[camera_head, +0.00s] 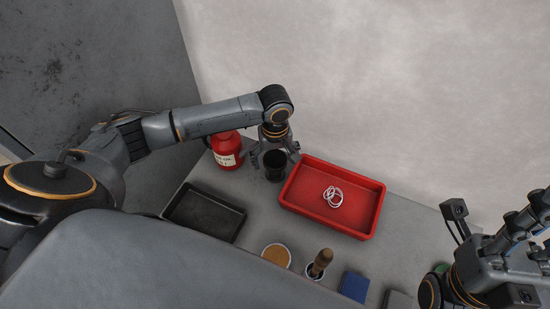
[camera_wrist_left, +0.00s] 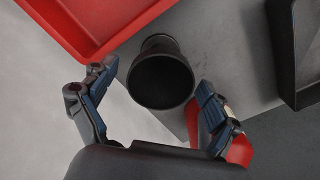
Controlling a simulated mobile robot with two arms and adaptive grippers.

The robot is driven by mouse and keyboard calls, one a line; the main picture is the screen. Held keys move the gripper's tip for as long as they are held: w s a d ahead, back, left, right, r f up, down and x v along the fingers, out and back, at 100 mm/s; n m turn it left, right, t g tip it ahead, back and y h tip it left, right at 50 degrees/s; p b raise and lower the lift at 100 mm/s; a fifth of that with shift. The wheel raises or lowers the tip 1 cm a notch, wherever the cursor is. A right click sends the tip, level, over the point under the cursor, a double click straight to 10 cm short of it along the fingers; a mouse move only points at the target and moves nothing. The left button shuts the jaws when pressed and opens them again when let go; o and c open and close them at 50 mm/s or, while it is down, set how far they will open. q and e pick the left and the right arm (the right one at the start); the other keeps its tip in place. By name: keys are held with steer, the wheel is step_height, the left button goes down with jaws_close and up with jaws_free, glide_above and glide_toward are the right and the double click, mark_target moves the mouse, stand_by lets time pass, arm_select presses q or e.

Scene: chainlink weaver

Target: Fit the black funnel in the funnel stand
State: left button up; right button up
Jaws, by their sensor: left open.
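A black, round, open-topped piece (camera_head: 275,166), which looks like the funnel, stands on the grey table left of the red tray. In the left wrist view its wide dark mouth (camera_wrist_left: 160,82) faces the camera, with a narrower dark part beyond it. My left gripper (camera_head: 275,158) is open over it, one finger on each side. In the left wrist view the gripper (camera_wrist_left: 157,80) shows gaps between both fingers and the rim. I cannot make out a separate funnel stand. My right arm (camera_head: 490,265) is at the lower right edge; its finger state is unclear.
A red tray (camera_head: 375,215) with white rings (camera_head: 332,196) is close on the right. A red labelled container (camera_head: 226,148) is close on the left. A black tray (camera_head: 205,213), a round orange-filled dish (camera_head: 276,257), a wooden-handled tool (camera_head: 320,262) and a blue block (camera_head: 354,286) lie nearer.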

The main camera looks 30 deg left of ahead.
arm_select(q)
steer(key=shift+r, duration=0.1)
step_height(320, 180, up, 12)
stand_by(0.5)
stand_by(0.5)
